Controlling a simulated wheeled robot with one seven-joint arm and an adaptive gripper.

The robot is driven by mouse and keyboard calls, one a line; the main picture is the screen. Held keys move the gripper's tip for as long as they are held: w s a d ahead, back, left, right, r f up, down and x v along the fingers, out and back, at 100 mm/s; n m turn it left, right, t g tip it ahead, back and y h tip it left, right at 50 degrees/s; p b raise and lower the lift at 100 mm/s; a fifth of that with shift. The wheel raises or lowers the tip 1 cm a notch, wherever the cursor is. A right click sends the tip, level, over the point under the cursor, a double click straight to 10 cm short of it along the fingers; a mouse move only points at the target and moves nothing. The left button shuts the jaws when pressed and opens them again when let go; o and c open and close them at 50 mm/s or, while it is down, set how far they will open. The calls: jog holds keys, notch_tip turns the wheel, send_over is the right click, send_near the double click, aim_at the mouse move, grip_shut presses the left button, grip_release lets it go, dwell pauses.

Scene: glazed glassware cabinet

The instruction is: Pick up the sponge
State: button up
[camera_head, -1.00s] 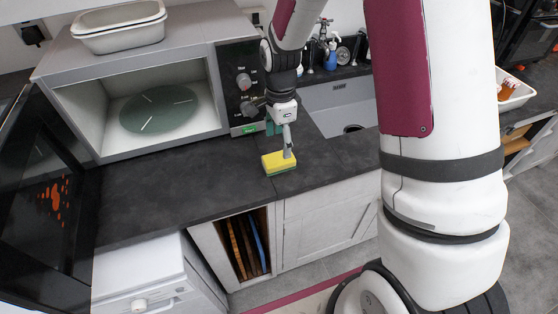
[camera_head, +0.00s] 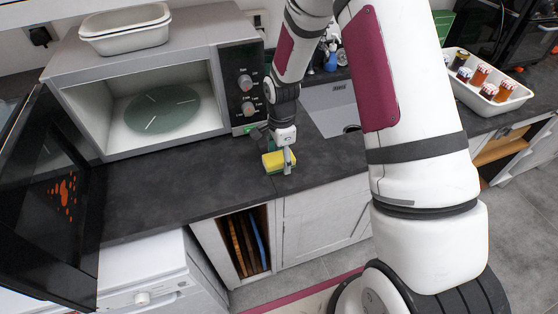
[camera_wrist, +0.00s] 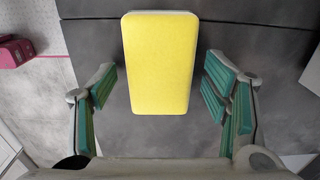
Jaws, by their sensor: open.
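The sponge (camera_head: 273,160) is yellow with a darker green layer and lies on the dark countertop, just in front of the microwave's control panel side. In the wrist view the sponge (camera_wrist: 160,62) shows its yellow face, upper middle. My gripper (camera_head: 280,158) is down at the sponge, with a finger in front of it in the head view. In the wrist view my gripper (camera_wrist: 166,100) is open. Its green-padded fingers are on the left and right of the sponge's lower part, with a gap on each side.
An open microwave (camera_head: 160,108) stands to the left, with a white dish (camera_head: 125,30) on top and its dark door (camera_head: 45,180) swung out. A sink (camera_head: 335,108) lies behind right. A tray of jars (camera_head: 508,96) stands far right. The countertop (camera_head: 165,190) in front of the microwave is clear.

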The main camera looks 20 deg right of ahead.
aim_at(281, 159)
jog(key=c, duration=1)
jog(key=shift+r, duration=0.1)
jog(key=shift+c, duration=0.2)
jog(key=shift+r+b, duration=0.3)
jog(key=shift+r, duration=0.6)
jog(key=shift+s+a+r, duration=0.25)
jog(key=shift+s+r, duration=0.2)
jog(key=shift+r, duration=0.35)
jog(key=s+a, duration=0.3)
jog(key=s, duration=0.3)
jog(key=s+a+r+b, duration=0.1)
jog(key=s+a, duration=0.2)
jog(key=s, duration=0.4)
jog(key=shift+s+a+r, duration=0.2)
jog(key=shift+a, duration=0.15)
